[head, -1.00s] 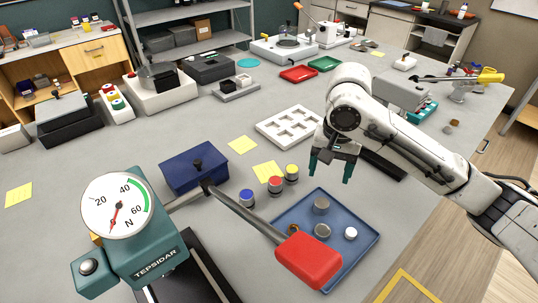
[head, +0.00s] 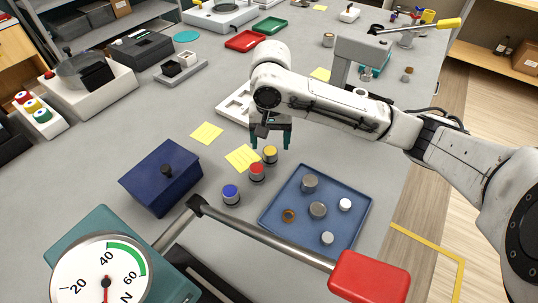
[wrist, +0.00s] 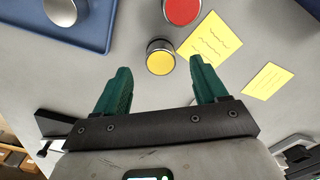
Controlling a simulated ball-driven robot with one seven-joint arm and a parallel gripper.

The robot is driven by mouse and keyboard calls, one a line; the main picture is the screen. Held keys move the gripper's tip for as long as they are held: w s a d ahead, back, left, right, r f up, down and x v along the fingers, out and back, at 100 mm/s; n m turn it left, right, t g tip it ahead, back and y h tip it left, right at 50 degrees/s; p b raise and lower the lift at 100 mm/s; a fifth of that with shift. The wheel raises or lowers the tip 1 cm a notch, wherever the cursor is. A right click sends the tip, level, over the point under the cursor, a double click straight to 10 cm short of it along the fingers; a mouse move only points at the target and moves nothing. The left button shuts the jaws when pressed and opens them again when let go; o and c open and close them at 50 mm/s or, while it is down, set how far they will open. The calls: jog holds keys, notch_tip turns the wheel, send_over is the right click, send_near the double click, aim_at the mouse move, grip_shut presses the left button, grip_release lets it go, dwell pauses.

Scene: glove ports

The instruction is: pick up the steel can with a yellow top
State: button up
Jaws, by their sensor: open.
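The steel can with a yellow top (head: 270,154) stands upright on the grey table, at the end of a row of cans. It also shows in the wrist view (wrist: 161,58), just beyond and between my fingertips. My gripper (head: 270,143) is open and empty, with two green fingers pointing down close to the yellow-topped can. In the wrist view my gripper (wrist: 162,68) has its fingers wide apart. The red-topped can (head: 257,171) stands next to the yellow one, and the blue-topped can (head: 231,194) is further to the left.
A blue tray (head: 285,194) with several small round parts lies to the right. Yellow notes (head: 207,133) lie left of the cans. A dark blue box (head: 150,185) and a press lever with a red handle (head: 368,276) stand nearer. A white holed tray (head: 233,107) is behind my gripper.

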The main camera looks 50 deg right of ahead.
aim_at(270, 150)
jog(key=shift+w+d+f+p, duration=0.1)
jog(key=shift+f+p, duration=0.25)
jog(key=shift+f, duration=2.3)
jog(key=shift+c, duration=0.5)
jog(key=c, duration=1.2)
jog(key=shift+o, duration=0.2)
